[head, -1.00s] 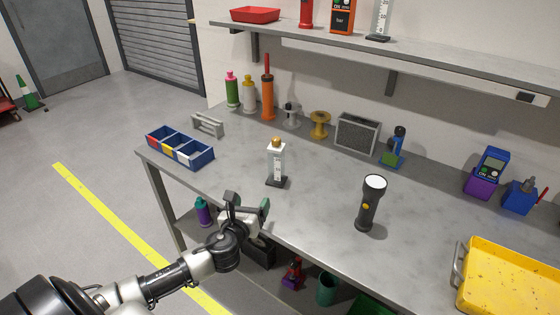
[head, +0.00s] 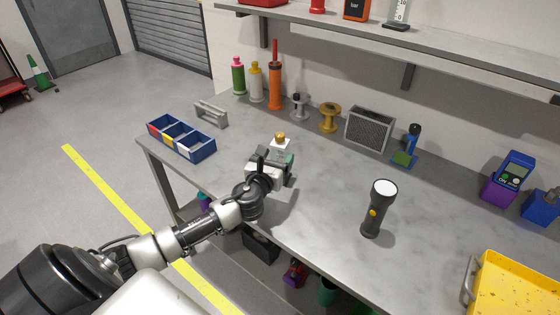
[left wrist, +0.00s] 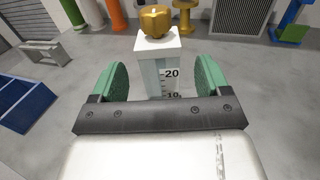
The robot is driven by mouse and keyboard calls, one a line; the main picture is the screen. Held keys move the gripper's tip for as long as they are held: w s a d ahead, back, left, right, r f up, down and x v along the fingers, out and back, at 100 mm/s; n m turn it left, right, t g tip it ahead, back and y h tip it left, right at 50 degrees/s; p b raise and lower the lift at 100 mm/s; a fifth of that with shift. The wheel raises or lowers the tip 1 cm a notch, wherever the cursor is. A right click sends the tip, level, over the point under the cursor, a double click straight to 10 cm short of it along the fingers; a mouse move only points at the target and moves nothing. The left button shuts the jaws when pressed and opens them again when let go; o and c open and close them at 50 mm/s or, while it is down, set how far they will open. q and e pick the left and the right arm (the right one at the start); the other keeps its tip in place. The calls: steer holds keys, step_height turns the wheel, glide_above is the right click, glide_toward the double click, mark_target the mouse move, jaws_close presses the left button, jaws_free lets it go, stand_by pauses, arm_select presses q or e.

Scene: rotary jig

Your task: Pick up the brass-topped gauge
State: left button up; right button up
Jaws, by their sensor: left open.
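The brass-topped gauge (head: 281,141) stands upright on the bench, a white block with a scale and a brass knob on top. In the head view my left gripper (head: 277,165) is in front of it and hides its lower part. In the left wrist view the gauge (left wrist: 158,62) stands between and just beyond the two green fingertips (left wrist: 157,85), which are open with a gap on each side of it. The numbers 20 and 10 show on its face. Its base is hidden. My right gripper is not in view.
A black flashlight (head: 377,210) stands to the right on the bench. A blue divided bin (head: 196,149) and a grey handle-shaped part (head: 211,114) are to the left. Bottles, spools (head: 329,117) and a grey speaker-like box (head: 369,129) line the back. A yellow tray (head: 508,290) is at the right.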

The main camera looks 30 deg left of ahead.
arm_select(q)
steer(key=shift+x, duration=2)
steer(key=shift+r, duration=0.15)
steer(key=c, duration=1.2)
steer(key=shift+o, duration=0.2)
